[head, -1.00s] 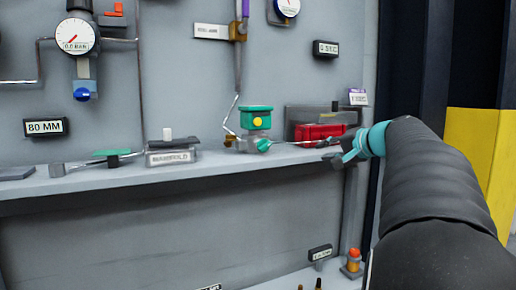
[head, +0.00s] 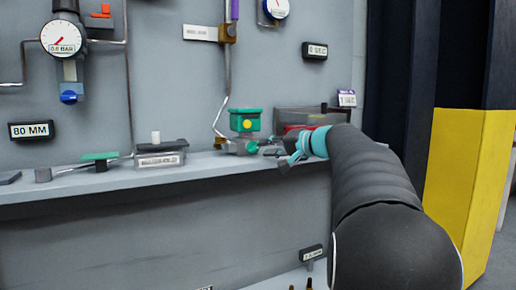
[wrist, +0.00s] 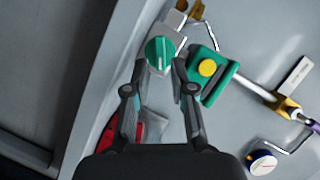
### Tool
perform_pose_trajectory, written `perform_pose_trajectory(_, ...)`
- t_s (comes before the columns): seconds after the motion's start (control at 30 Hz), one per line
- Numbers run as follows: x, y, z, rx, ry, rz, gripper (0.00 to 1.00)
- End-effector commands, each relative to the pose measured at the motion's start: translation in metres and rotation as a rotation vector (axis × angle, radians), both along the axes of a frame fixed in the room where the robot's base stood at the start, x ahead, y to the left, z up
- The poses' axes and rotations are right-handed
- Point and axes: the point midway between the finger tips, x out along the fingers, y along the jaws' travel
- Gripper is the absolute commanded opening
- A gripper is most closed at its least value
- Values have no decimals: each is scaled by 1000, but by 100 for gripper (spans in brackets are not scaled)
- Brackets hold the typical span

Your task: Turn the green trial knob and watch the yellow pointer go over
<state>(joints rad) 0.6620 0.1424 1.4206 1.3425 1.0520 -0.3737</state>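The green trial knob (wrist: 160,52) is round with a pale line across its face. In the head view the knob (head: 252,147) sits low on the front of a small grey valve body on the shelf. Above it is a green box (head: 246,113) with a yellow round piece (head: 247,125); I cannot make out a pointer on it. In the wrist view the yellow piece (wrist: 207,68) is right of the knob. My gripper (wrist: 158,66) is open, its fingertips just short of the knob, one to each side. Contact cannot be told.
A red block (wrist: 110,135) lies beside my left finger in the wrist view. A metal pipe (head: 218,120) rises left of the green box. The shelf (head: 110,183) also bears a grey block with a white peg (head: 157,157). A yellow panel (head: 468,170) stands at right.

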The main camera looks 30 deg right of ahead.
Motion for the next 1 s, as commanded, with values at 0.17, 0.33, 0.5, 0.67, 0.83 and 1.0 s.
perform_pose_trajectory(0.17,21,9,-4,0,1,2,24)
perform_pose_trajectory(0.33,29,12,-6,0,0,0,24)
perform_pose_trajectory(0.5,30,12,-7,0,0,0,24)
perform_pose_trajectory(0.67,30,12,-6,0,0,0,14)
perform_pose_trajectory(0.83,30,12,-7,0,0,0,0)
perform_pose_trajectory(1.0,30,16,-6,-6,-1,4,0)
